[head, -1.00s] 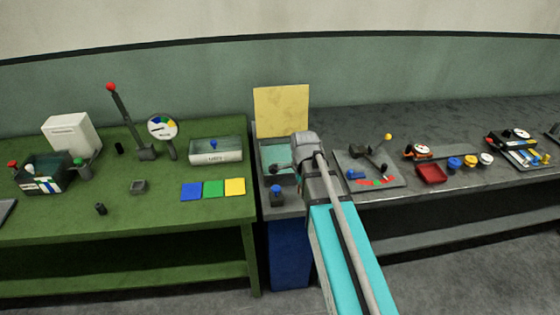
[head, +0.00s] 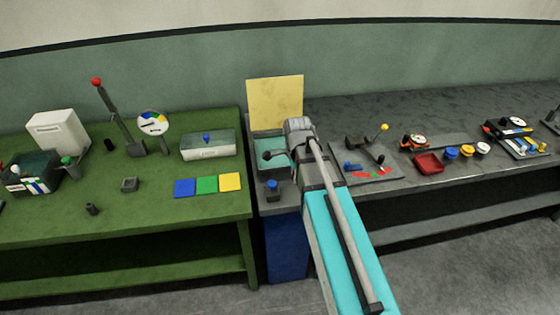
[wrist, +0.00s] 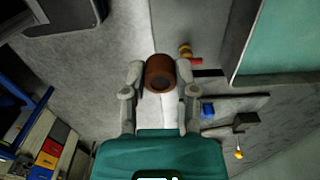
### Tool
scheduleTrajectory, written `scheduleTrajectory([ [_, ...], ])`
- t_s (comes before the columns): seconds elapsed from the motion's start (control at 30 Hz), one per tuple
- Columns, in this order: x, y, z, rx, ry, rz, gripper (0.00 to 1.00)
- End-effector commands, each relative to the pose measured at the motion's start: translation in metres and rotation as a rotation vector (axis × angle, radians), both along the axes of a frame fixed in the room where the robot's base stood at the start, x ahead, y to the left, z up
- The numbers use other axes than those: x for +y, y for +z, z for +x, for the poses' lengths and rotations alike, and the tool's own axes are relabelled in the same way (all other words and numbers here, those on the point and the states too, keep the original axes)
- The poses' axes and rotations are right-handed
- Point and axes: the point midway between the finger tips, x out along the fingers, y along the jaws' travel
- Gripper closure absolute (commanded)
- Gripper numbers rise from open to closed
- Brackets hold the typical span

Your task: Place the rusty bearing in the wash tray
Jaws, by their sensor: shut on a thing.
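The rusty bearing (wrist: 160,70) is a short brown cylinder with a dark round end. In the wrist view my gripper (wrist: 161,78) is shut on it, one grey finger on each side. In the head view a teal-floored basin (head: 257,144) on a blue stand, with a yellow panel behind it, looks like the wash tray. The end of my arm is over or beside its right side and hides part of it. My fingertips and the bearing are hidden in the head view. I cannot tell the bearing's height above the basin.
A blue-topped knob (head: 272,187) stands at the basin's front. A lever plate (head: 365,175) sits close on the right, with a red tray (head: 429,163) beyond. On the green table at left are colored squares (head: 206,185), a white-fronted box (head: 208,152) and a gauge (head: 153,123).

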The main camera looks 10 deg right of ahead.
Motion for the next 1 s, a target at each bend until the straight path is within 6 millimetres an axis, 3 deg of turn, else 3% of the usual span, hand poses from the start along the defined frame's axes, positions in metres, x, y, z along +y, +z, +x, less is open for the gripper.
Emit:
scheduleTrajectory([
  [0.17,0.001,-0.004,0.027,0.0,-0.022,0.0,1.0],
  [0.63,0.005,-0.02,0.141,0.0,-0.136,0.0,1.0],
  [0.8,0.006,-0.022,0.161,0.0,-0.16,0.0,1.0],
  [1.0,0.006,-0.023,0.165,0.0,-0.167,0.0,1.0],
])
